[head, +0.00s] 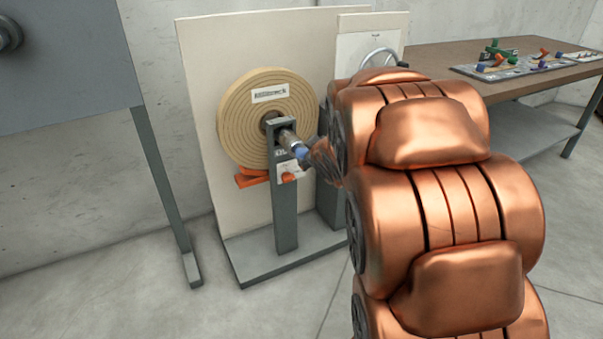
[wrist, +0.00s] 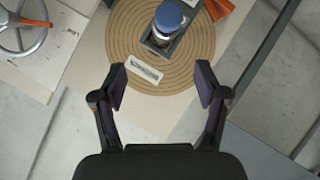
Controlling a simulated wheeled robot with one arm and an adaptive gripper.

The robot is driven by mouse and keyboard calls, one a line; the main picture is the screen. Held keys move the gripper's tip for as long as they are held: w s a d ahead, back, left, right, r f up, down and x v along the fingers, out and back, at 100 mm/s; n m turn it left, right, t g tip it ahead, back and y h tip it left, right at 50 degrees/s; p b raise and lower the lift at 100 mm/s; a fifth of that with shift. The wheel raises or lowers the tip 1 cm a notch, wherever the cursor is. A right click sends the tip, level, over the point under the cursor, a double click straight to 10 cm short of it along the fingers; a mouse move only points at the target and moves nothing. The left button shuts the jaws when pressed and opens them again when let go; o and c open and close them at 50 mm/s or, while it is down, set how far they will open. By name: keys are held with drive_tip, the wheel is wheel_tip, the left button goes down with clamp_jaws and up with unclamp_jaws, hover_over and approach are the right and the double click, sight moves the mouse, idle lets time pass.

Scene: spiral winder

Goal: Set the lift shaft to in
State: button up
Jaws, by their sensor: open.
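The lift shaft (head: 291,140) is a metal rod with a blue end, held in a grey upright post (head: 285,215) in front of a tan spiral disc (head: 235,120). In the wrist view its blue round end (wrist: 169,17) points toward the camera near the top edge. My gripper (wrist: 162,84) is open and empty, its two fingers spread over the disc, below the blue end in that picture. In the head view my gripper is close to the blue end, partly hidden by my copper arm. I cannot tell whether they touch.
A plate with a red knob (head: 288,177) sits on the post below the shaft. Orange blocks (head: 252,179) are under the disc. A handwheel (wrist: 20,25) stands to one side. A brown table (head: 440,62) with colourful parts is at the right, a grey panel (head: 65,75) at the left.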

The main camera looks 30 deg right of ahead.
sight(301, 153)
drive_tip(key=w+d+f+n+t+y+b, duration=0.1)
drive_tip(key=w+f+t+b, duration=0.1)
drive_tip(key=w+f+b, duration=0.1)
drive_tip(key=w+d+f+n+t+y+b, duration=0.1)
drive_tip(key=w+d+f+n+t+b, duration=0.1)
drive_tip(key=w+b, duration=0.3)
drive_tip(key=w+d+f+n+t+b, duration=0.1)
drive_tip(key=w+f+t+b, duration=0.1)
drive_tip(key=w+f+b, duration=0.2)
drive_tip(key=shift+w+d+f+n+t+y+b, duration=0.2)
drive_tip(key=shift+n+t+y+b, duration=0.15)
drive_tip(key=shift+b, duration=1.15)
drive_tip(key=shift+w+r, duration=0.1)
drive_tip(key=shift+w, duration=0.4)
clamp_jaws()
